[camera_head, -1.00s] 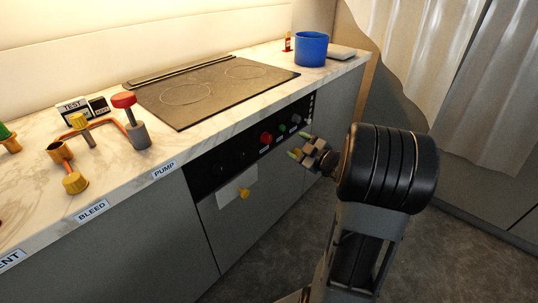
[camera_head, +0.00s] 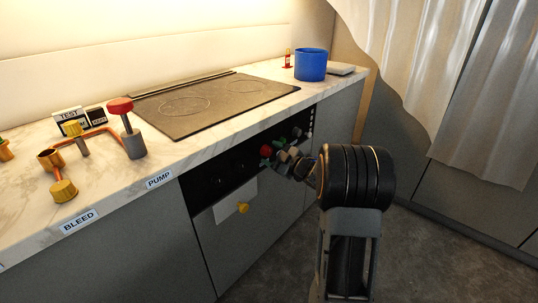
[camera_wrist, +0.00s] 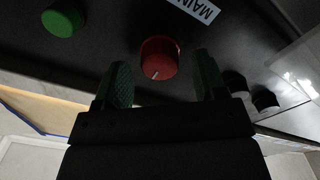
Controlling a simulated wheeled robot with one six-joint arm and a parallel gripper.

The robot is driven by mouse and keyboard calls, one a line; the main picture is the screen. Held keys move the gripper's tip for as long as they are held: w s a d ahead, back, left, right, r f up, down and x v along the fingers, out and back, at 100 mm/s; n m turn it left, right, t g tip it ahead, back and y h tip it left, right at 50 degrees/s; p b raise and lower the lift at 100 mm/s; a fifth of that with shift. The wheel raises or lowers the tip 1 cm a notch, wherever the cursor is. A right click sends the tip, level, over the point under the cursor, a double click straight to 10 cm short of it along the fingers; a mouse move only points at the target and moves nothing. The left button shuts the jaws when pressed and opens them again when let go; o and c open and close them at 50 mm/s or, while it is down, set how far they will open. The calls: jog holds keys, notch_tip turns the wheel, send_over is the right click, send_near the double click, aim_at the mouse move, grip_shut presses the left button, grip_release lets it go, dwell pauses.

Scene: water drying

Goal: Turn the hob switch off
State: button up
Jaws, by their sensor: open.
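The hob's black control panel (camera_head: 225,165) is on the counter front below the hob (camera_head: 200,105). A red knob (camera_head: 266,150) sits on it and also shows in the wrist view (camera_wrist: 159,58), with a pale mark on its face. A label reading MAIN (camera_wrist: 196,10) is beside it. A green knob (camera_wrist: 63,20) is to its left in the wrist view. My gripper (camera_head: 280,148) is at the panel. In the wrist view its open green fingers (camera_wrist: 160,82) are on either side of the red knob, with gaps on both sides. Whether they reach around it is unclear.
Two dark knobs (camera_wrist: 250,92) are near the right finger in the wrist view. A yellow knob (camera_head: 243,207) sticks out from a pale plate lower down. A blue pot (camera_head: 311,65) and copper pipework with a red-topped valve (camera_head: 120,106) stand on the counter.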

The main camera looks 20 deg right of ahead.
jog(key=shift+x, duration=0.85)
jog(key=shift+c, duration=0.3)
jog(key=c, duration=0.9)
jog(key=shift+o, duration=0.2)
